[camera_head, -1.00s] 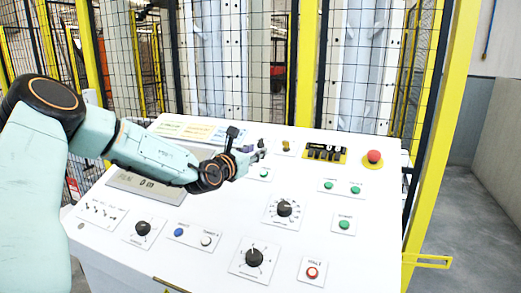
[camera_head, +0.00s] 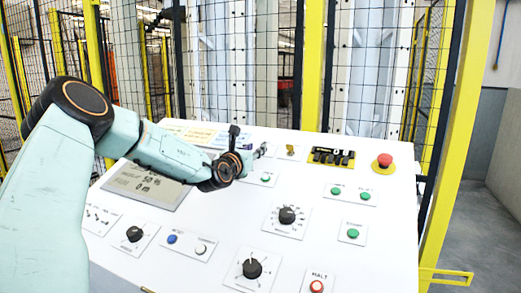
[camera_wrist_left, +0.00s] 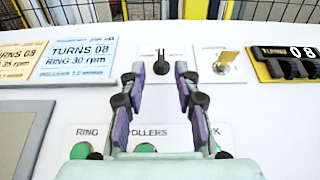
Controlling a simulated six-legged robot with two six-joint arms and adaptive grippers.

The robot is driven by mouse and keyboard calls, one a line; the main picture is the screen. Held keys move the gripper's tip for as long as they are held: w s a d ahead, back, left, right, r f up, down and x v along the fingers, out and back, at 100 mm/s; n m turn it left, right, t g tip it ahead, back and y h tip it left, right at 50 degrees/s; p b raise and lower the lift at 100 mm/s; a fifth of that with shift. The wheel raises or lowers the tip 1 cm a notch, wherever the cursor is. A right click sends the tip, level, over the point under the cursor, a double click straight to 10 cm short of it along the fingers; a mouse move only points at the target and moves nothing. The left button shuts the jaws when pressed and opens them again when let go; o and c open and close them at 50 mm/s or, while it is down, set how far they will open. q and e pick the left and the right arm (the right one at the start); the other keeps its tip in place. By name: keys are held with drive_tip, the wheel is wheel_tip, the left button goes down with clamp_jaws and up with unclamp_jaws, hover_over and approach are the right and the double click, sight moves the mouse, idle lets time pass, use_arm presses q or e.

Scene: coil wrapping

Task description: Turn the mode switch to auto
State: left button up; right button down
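A black selector switch (camera_wrist_left: 161,64) with an upright handle stands at the back of the white control panel; I take it as the mode switch, though its label is too small to read. My left gripper (camera_wrist_left: 160,76) is open in the left wrist view, its two purple-padded fingers on either side of the switch with gaps visible. I cannot tell whether the tips reach around it. In the head view, the left gripper (camera_head: 258,153) is at the back middle of the panel and hides most of the switch. My right gripper is not in view.
A gold key switch (camera_wrist_left: 227,62) sits close on the right, then a yellow-framed counter (camera_head: 332,157) and red mushroom button (camera_head: 384,161). Green buttons (camera_wrist_left: 145,150) lie below the gripper. Yellow posts (camera_head: 313,65) and mesh fencing stand behind the panel.

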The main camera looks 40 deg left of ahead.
sight(260, 158)
use_arm(q)
drive_tip(key=w, duration=0.1)
drive_tip(key=w+a, duration=0.1)
drive_tip(key=w, duration=0.1)
drive_tip(key=w+f, duration=0.1)
drive_tip(key=shift+w+a, duration=0.15)
drive_tip(key=shift+w, duration=0.15)
drive_tip(key=shift+s+r, duration=0.2)
drive_tip(key=shift+r, duration=0.3)
drive_tip(key=shift+w+f, duration=0.3)
drive_tip(key=shift+w, duration=0.05)
drive_tip(key=shift+w+a+f, duration=0.1)
drive_tip(key=shift+w, duration=0.05)
drive_tip(key=shift+c, duration=0.5)
clamp_jaws()
